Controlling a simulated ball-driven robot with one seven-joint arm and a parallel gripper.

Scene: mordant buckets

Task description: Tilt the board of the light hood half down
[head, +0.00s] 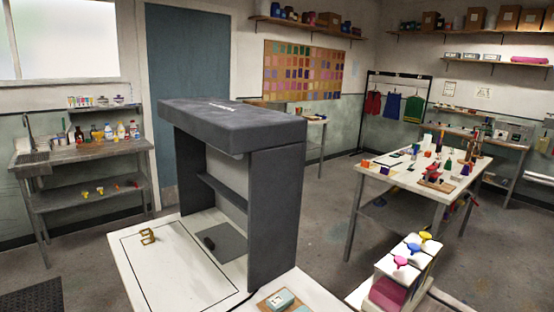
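The light hood (262,200) is a dark grey box-shaped stand with a thick top (225,118) and tall side walls. It stands on a white table (185,255) in the middle of the head view. Inside it a narrow dark board or ledge (222,188) runs across between the walls. A flat grey panel (222,244) lies on the base inside. I cannot tell for sure which of these is the tilting board, nor its angle. A small black object (209,243) lies by the panel. My gripper is not in view.
A small yellow frame-like object (147,236) lies on the white table. A small pale box (280,300) sits at its front edge. A white work table (400,180) with many small items is on the right. A sink bench (85,152) stands left. Open floor (325,215) lies between.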

